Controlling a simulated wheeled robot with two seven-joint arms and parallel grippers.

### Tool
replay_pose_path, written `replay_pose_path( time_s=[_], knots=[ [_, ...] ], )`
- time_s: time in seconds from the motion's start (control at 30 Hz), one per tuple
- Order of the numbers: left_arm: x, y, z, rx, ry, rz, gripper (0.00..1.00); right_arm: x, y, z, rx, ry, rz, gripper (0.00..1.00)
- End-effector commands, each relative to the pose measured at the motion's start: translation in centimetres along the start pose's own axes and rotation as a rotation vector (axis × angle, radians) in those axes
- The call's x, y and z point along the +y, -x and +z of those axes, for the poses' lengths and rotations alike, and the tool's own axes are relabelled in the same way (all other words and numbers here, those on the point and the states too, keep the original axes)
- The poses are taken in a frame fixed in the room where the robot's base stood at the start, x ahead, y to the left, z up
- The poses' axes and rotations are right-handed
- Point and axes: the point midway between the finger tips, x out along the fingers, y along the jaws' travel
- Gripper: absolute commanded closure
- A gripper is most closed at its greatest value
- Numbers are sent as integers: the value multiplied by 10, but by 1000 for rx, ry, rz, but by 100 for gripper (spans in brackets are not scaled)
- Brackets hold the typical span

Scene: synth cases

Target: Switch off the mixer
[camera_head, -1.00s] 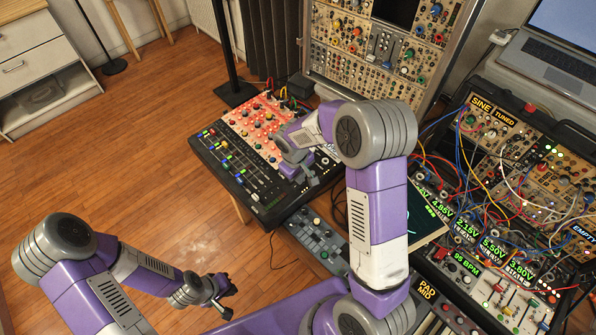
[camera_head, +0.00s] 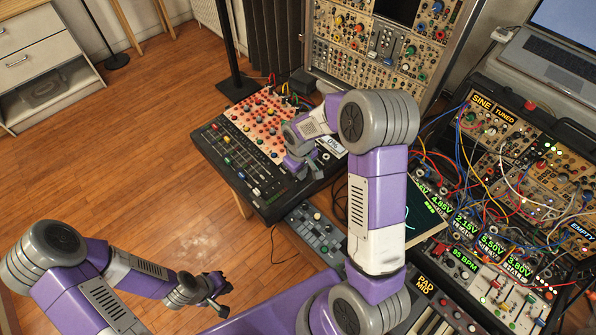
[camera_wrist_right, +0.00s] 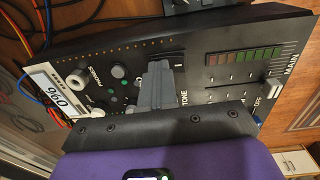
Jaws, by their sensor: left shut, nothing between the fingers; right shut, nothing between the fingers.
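The mixer (camera_head: 237,150) lies on a table at the upper middle, with a red-knobbed upper panel and a dark fader section. Its panel looks dim, with few bright spots. In the right wrist view the mixer's black panel (camera_wrist_right: 217,90) shows a dim level meter (camera_wrist_right: 243,57) and a dark rocker switch (camera_wrist_right: 167,58). My right gripper (camera_head: 306,173) is over the mixer's right side, shut and empty. In the wrist view its fingertips (camera_wrist_right: 156,68) are at the switch and partly hide it; contact cannot be told. My left gripper (camera_head: 222,296) is shut and empty over the floor.
A small grey device (camera_head: 312,233) lies in front of the mixer. A modular synth case (camera_head: 365,50) stands behind it. Another case with many patch cables (camera_head: 490,190) and a laptop (camera_head: 555,55) are at right. Cables plug into the mixer's back. The floor at left is open.

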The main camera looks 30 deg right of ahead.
Motion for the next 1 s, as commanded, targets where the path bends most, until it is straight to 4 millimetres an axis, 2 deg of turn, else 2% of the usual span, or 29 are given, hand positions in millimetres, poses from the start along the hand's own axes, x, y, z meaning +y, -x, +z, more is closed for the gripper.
replay_pose_path(
  time_s=[0.03,0.43,0.77,0.87,1.0],
  knots=[
    [0,-1,0,0,0,0,100,-3,-7,4,-13,2,-5,100],
    [-1,-3,0,0,0,0,100,-23,-4,2,-14,7,-10,100],
    [-1,-2,0,0,0,0,100,-22,-2,3,-14,5,-10,100],
    [1,3,0,0,0,0,100,-22,4,3,-13,6,-9,100],
    [6,17,1,0,0,0,100,-22,26,2,-9,7,-6,100]
  ],
)
